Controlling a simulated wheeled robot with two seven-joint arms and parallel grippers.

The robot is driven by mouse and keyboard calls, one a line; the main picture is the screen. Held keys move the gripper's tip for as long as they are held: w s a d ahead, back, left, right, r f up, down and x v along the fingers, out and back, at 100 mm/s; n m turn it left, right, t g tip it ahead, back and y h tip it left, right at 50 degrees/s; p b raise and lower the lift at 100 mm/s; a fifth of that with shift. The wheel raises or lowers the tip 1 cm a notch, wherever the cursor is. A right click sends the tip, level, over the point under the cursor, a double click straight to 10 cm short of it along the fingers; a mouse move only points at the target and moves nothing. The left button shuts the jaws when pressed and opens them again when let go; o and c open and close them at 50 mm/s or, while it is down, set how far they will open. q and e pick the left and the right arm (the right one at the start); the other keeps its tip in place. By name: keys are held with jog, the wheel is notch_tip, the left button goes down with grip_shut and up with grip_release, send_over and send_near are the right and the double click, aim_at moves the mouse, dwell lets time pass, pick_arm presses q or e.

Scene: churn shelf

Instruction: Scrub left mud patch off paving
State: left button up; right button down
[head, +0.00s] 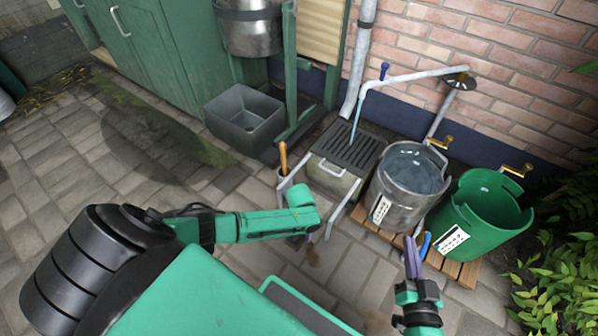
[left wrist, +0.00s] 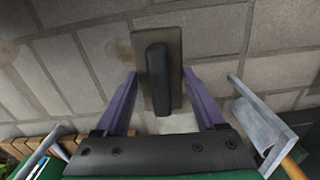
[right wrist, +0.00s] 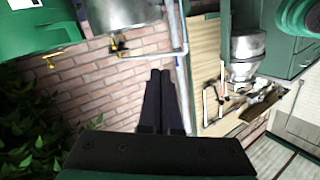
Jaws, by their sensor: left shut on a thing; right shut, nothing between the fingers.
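My left gripper (left wrist: 160,74) is shut on a scrubbing brush, a flat brown-grey block (left wrist: 140,42) with a black handle, seen over the paving in the left wrist view. I cannot tell whether its underside touches the slabs. A brown smear (left wrist: 100,45) also lies left of the brush in the left wrist view. My right gripper (head: 412,258) is shut and empty, raised before the buckets.
A metal bucket (head: 407,182) and green bucket (head: 480,215) stand on a wooden pallet (head: 458,272) at right. A grated drain box (head: 333,178) and a small holder with an orange-handled tool (head: 283,160) stand close behind my left wrist. Paving at left is open.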

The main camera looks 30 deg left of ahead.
jog(key=s+f+g+p, duration=0.1)
jog(key=s+f+g, duration=0.2)
jog(key=s+f, duration=0.4)
jog(key=shift+f+m+h, duration=0.3)
jog(key=shift+f, duration=0.1)
jog(key=shift+a, duration=0.1)
